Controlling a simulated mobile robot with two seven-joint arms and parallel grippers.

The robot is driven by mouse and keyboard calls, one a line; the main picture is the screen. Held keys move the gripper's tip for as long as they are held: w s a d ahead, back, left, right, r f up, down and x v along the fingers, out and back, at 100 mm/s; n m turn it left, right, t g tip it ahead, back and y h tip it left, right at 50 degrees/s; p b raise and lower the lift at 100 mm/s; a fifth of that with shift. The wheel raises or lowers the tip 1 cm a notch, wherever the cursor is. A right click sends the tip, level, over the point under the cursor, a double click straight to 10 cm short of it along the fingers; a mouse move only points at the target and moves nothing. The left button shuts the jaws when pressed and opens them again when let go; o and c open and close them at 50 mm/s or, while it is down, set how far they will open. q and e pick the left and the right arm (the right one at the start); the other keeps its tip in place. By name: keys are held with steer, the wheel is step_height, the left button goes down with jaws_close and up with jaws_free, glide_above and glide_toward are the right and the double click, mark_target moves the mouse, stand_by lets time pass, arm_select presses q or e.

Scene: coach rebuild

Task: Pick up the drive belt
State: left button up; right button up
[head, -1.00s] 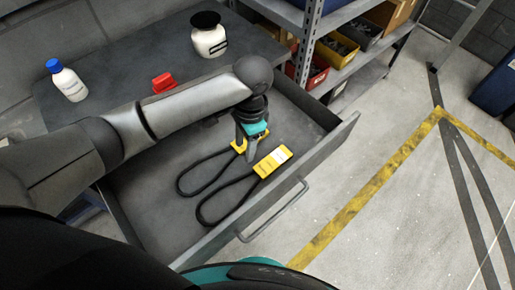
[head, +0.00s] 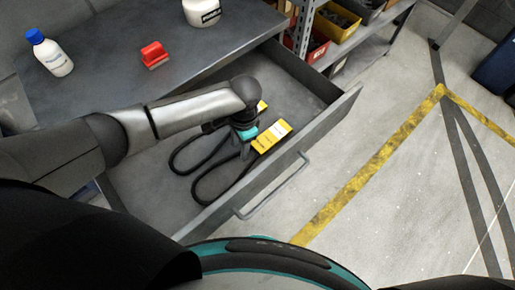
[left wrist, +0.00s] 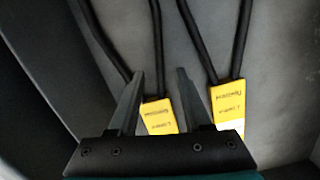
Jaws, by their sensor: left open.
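Two black belt loops, each with a yellow sleeve, lie side by side in the open drawer. Their label print is too small to read, so I cannot tell them apart by name. In the head view the belt farther from the drawer front (head: 183,150) has its sleeve partly hidden by my arm. The belt nearer the front (head: 207,194) shows its sleeve clearly. My left gripper (head: 245,155) is open above them. In the left wrist view its fingers (left wrist: 161,72) stand either side of the left belt's sleeve (left wrist: 159,117). The right belt's sleeve (left wrist: 228,103) lies outside them.
The drawer front (head: 270,165) with its handle stands close beside the belts. On the grey worktop (head: 110,85) are a blue-capped bottle (head: 50,54), a red object (head: 154,55) and a white jar (head: 202,12). Shelving with a yellow bin (head: 336,26) stands behind.

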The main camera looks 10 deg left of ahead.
arm_select(q)
steer(key=shift+f, duration=0.8)
steer(key=shift+c, duration=0.2)
steer(key=shift+a, duration=0.1)
jaws_close()
stand_by(0.5)
